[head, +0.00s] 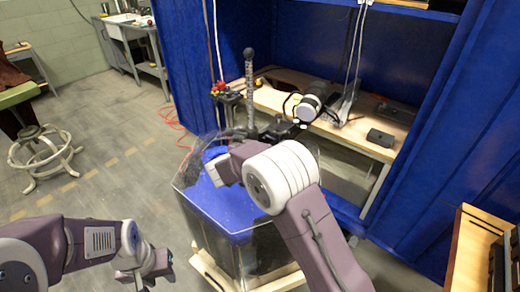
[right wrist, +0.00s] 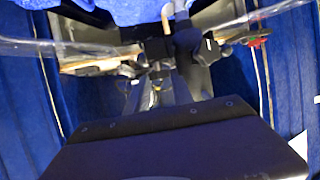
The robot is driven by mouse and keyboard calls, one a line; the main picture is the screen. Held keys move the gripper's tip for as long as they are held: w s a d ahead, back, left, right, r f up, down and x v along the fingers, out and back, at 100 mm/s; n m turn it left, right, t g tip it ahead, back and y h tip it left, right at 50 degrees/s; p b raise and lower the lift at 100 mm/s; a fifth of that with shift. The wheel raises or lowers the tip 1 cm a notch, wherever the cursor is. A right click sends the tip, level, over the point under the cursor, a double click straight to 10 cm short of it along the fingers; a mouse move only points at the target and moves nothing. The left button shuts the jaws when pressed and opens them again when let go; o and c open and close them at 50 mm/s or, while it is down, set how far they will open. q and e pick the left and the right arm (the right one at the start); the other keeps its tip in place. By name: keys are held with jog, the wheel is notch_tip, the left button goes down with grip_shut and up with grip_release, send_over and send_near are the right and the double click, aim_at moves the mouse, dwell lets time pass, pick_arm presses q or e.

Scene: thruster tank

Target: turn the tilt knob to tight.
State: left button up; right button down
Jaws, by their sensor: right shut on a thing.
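A trolling motor with a light grey head (head: 312,100) and a black mount (head: 275,131) stands at the rear rim of the clear tank (head: 188,184). My right arm reaches over the tank, and its gripper is hidden behind the wrist in the head view. In the right wrist view my right gripper (right wrist: 160,72) is shut on a small black part (right wrist: 155,49), which seems to be the tilt knob. Its setting is not readable. A black lobed knob (right wrist: 207,51) sits just right of it, apart. My left gripper (head: 147,272) is low at the left, empty, and looks open.
A wooden bench (head: 352,132) with a dark box (head: 380,138) stands behind, between blue curtains (head: 440,150). The floor at left is mostly clear, with a stool (head: 45,150).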

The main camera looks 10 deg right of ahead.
jog(key=shift+r, duration=0.1)
jog(key=c, duration=1.1)
grip_release()
jog(key=shift+d, duration=0.1)
